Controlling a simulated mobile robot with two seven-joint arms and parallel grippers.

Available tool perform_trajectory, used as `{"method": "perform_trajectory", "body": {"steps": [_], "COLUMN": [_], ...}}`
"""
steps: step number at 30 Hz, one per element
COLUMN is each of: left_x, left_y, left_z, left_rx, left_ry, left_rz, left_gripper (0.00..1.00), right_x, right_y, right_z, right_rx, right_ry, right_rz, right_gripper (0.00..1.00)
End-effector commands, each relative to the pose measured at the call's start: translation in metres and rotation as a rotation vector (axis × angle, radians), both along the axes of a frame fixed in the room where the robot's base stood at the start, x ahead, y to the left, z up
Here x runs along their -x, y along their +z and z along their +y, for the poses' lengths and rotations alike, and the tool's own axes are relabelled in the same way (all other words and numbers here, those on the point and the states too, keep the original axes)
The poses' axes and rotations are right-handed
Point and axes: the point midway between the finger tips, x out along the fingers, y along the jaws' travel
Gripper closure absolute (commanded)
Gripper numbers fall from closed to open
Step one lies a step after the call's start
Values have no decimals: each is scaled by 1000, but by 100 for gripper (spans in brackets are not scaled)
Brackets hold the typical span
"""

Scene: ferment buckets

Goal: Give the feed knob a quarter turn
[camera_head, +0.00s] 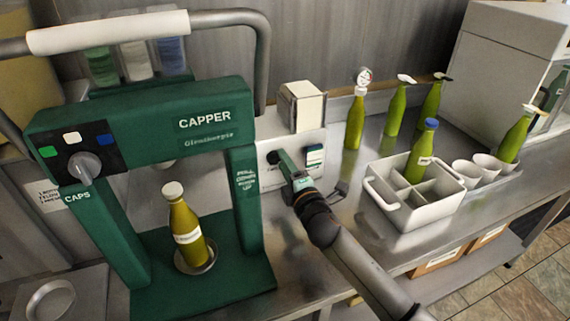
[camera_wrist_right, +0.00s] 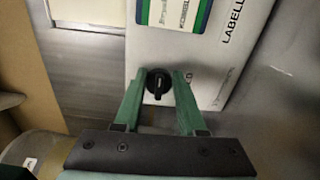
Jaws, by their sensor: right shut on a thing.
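The feed knob (camera_wrist_right: 158,84) is a small black round knob on the front of the light grey labeller box (camera_wrist_right: 225,65). In the wrist view it sits between the two green fingertips of my right gripper (camera_wrist_right: 158,80), which is shut on it. A small pale mark shows on the knob's lower part. My finger partly covers the lettering beside it. My left gripper is not in view.
The green capper (camera_head: 172,125) stands left of the labeller, with its own grey knob (camera_head: 84,167) and a yellow-green bottle (camera_head: 186,232) inside. A grey divided crate (camera_head: 432,216) with a blue-capped bottle (camera_head: 419,152) stands right. Several bottles and white cups (camera_head: 466,172) stand beyond it.

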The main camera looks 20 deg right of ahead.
Motion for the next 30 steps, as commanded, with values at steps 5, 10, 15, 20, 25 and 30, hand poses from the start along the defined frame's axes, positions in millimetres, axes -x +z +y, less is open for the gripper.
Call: {"method": "perform_trajectory", "body": {"steps": [5,10,15,20,25,30], "left_x": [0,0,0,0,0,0], "left_y": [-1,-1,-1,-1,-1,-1], "left_z": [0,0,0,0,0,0], "left_rx": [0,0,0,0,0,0], "left_ry": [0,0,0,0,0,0], "left_rz": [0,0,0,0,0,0], "left_gripper": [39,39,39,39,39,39], "right_x": [0,0,0,0,0,0], "right_y": [-1,-1,-1,0,0,0], "right_z": [2,2,2,2,2,1], "right_rx": [-43,-56,-56,-55,-54,-53], "right_ry": [5,5,5,5,4,2], "right_rz": [1,1,1,0,1,1], "right_gripper": [100,100,100,59,40,32]}}
